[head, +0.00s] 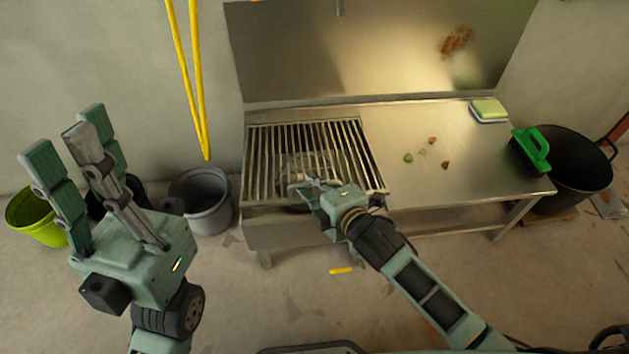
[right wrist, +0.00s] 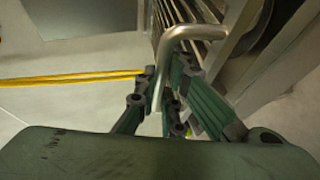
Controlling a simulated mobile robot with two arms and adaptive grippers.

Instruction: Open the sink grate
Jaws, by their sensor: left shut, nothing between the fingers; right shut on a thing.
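The sink grate (head: 262,150), a panel of parallel metal bars, lies over the left part of the steel sink table. Its bent metal handle (right wrist: 190,36) shows in the right wrist view, running down between my right gripper's fingers. My right gripper (head: 312,187) is at the front middle of the grate, shut on the handle; it also shows in the right wrist view (right wrist: 163,95). The fingers and wrist hide part of the handle in the head view. My left gripper (head: 68,134) is raised at the left, shut and empty, away from the grate.
The steel tabletop (head: 460,160) holds a green sponge (head: 489,110) and several food scraps. A green brush (head: 533,146) is at its right end by a black bucket (head: 580,170). A grey bucket (head: 203,203) and a lime bucket (head: 35,215) stand left. Yellow straps (head: 190,80) hang behind.

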